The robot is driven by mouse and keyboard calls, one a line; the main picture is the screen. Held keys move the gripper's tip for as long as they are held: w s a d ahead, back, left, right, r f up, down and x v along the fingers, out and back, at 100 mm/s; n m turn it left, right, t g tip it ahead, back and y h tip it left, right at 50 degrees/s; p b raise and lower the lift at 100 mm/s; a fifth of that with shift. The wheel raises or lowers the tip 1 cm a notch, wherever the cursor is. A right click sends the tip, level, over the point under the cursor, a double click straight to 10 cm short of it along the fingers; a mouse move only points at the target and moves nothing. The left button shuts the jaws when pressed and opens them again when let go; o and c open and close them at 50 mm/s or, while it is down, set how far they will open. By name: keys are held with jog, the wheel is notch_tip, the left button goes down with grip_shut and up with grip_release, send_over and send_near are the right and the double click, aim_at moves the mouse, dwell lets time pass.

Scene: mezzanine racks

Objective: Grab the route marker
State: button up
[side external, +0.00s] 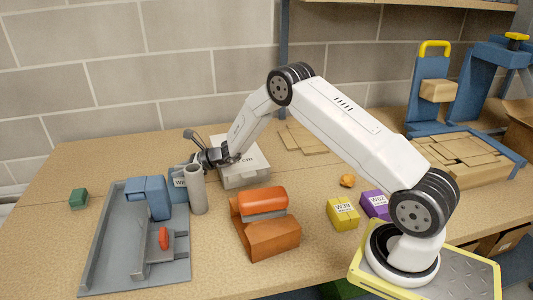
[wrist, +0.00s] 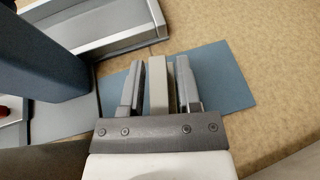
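No object is plainly marked as the route marker; a blue piece with a white label (side external: 180,183), partly hidden behind an upright grey cylinder (side external: 196,190), may be it. My gripper (side external: 206,157) is low at the left of the table, just above and behind that piece. In the wrist view, my two grey fingers (wrist: 161,85) stand on either side of a narrow beige-grey bar (wrist: 158,85). A flat blue surface (wrist: 232,88) lies beneath them. The fingers are very close to the bar; I cannot tell whether they touch it.
A grey fixture with a blue block (side external: 150,195) and red part stands at the left, beside a small green block (side external: 78,197). An orange piece (side external: 266,222), yellow block (side external: 343,213), purple block (side external: 374,204) and white box (side external: 242,174) are nearby.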

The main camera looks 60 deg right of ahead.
aim_at(180, 166)
grip_shut()
jog(key=shift+r, duration=0.15)
jog(key=shift+r, duration=4.85)
